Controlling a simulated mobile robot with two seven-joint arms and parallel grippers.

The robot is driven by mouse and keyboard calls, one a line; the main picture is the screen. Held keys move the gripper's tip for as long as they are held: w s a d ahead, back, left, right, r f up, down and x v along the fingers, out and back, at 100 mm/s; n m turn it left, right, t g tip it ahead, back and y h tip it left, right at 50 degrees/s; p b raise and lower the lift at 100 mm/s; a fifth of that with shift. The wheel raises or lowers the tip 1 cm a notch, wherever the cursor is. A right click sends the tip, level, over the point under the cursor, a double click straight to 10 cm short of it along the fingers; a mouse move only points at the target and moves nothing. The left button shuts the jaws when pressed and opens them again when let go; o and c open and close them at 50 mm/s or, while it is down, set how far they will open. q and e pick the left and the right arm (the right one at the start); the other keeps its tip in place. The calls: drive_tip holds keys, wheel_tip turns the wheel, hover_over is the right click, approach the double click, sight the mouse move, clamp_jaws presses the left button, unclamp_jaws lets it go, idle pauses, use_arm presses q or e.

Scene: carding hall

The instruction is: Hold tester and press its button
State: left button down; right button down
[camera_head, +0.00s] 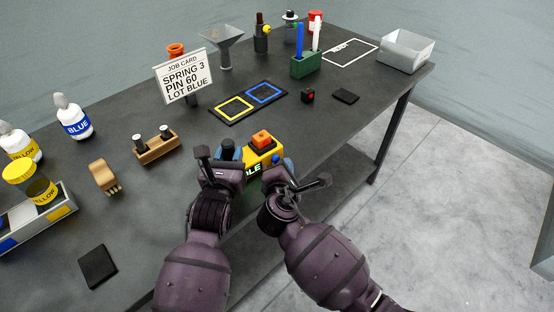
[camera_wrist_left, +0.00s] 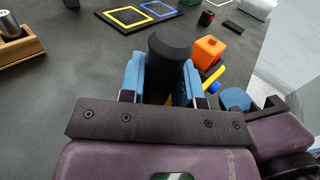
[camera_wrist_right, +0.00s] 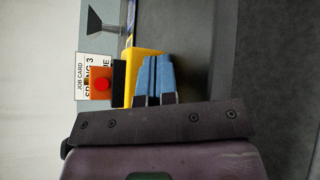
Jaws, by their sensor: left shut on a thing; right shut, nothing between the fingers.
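The tester (camera_head: 262,155) has a yellow body, an orange block on top (camera_head: 262,138) and a black cylindrical grip at its left; a green display shows partly on its front. My left gripper (camera_head: 226,158) is shut on the black grip, which stands between its blue fingers in the left wrist view (camera_wrist_left: 170,60). The orange block (camera_wrist_left: 208,48) is to the right of that grip. My right gripper (camera_head: 287,166) is shut and empty beside the tester's right side. In the right wrist view its closed blue fingers (camera_wrist_right: 157,68) are next to the yellow body (camera_wrist_right: 143,65); contact is unclear.
Behind the tester lies a black mat with yellow and blue frames (camera_head: 222,112). A wooden holder (camera_head: 157,150) and a tan brush-like piece (camera_head: 104,177) are at left. A job card (camera_head: 184,78) stands behind. The table's front edge runs close beneath my grippers.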

use_arm(q)
drive_tip(key=shift+w+a+f, duration=0.2)
drive_tip(key=shift+w+f, duration=0.05)
drive_tip(key=shift+w, duration=0.05)
use_arm(e)
drive_tip(key=shift+s+a+y, duration=0.2)
drive_tip(key=shift+y, duration=0.1)
use_arm(q)
drive_tip(key=shift+a, duration=0.15)
use_arm(e)
drive_tip(key=shift+s+d+f, duration=0.1)
drive_tip(key=shift+s+d, duration=0.05)
drive_tip(key=shift+s, duration=0.1)
drive_tip(key=shift+s+d, duration=0.2)
drive_tip(key=shift+s, duration=0.1)
use_arm(q)
drive_tip(key=shift+s, duration=0.1)
use_arm(e)
drive_tip(key=shift+s+d, duration=0.8)
drive_tip(key=shift+d, duration=0.15)
use_arm(q)
drive_tip(key=shift+d, duration=0.2)
